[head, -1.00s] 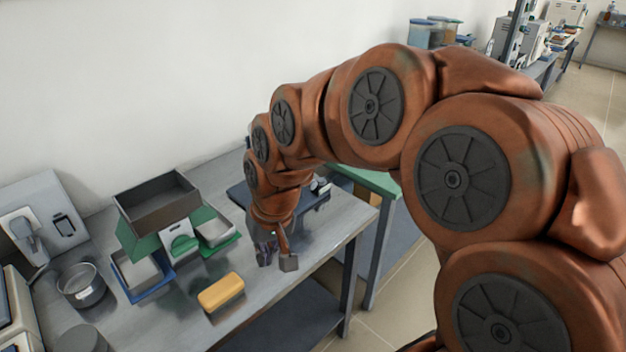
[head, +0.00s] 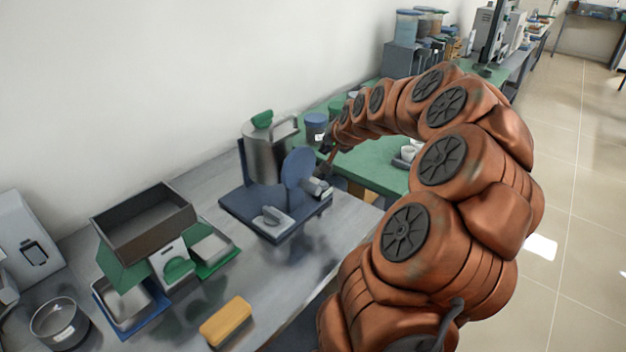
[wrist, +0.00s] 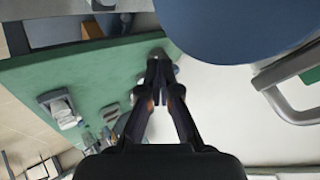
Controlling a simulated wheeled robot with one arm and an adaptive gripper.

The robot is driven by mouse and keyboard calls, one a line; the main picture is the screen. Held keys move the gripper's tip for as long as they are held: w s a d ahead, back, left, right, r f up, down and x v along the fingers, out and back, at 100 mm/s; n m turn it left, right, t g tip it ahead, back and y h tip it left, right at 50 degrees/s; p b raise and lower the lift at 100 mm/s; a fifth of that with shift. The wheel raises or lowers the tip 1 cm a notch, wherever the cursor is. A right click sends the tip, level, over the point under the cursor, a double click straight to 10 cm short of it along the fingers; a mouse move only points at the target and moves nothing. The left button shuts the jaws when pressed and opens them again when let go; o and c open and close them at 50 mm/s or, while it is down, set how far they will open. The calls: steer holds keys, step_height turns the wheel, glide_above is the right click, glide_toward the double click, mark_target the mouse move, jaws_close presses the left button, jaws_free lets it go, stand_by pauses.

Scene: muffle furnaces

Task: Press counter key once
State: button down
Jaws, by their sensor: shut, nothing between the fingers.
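No counter key can be made out for certain. A device on a dark blue base (head: 238,206) carries a metal jug with a green lid (head: 265,152), an upright blue disc (head: 299,170), a small grey metal part (head: 318,188) beside the disc and a grey block with a knob (head: 272,220). My gripper (head: 326,145) is at the far side of the disc, partly hard to see. In the wrist view my gripper (wrist: 161,70) is shut and empty, over the green table. The blue disc (wrist: 235,25) is close on its right.
The jug's handle (wrist: 285,95) is at the right in the wrist view. The green table (head: 375,165) adjoins the grey bench (head: 275,265). A dark blue canister (head: 315,127) stands near my gripper. A yellow block (head: 226,321) and several trays are at the front left.

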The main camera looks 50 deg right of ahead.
steer(key=shift+w+d+r, duration=0.1)
steer(key=shift+w, duration=0.05)
stand_by(0.3)
steer(key=b, duration=0.2)
glide_above(324, 184)
step_height(324, 184, down, 8)
steer(key=shift+r, duration=0.1)
steer(key=shift+f+b, duration=0.35)
steer(key=shift+f, duration=0.2)
stand_by(1.1)
steer(key=shift+f+b, duration=0.4)
steer(key=shift+b, duration=0.15)
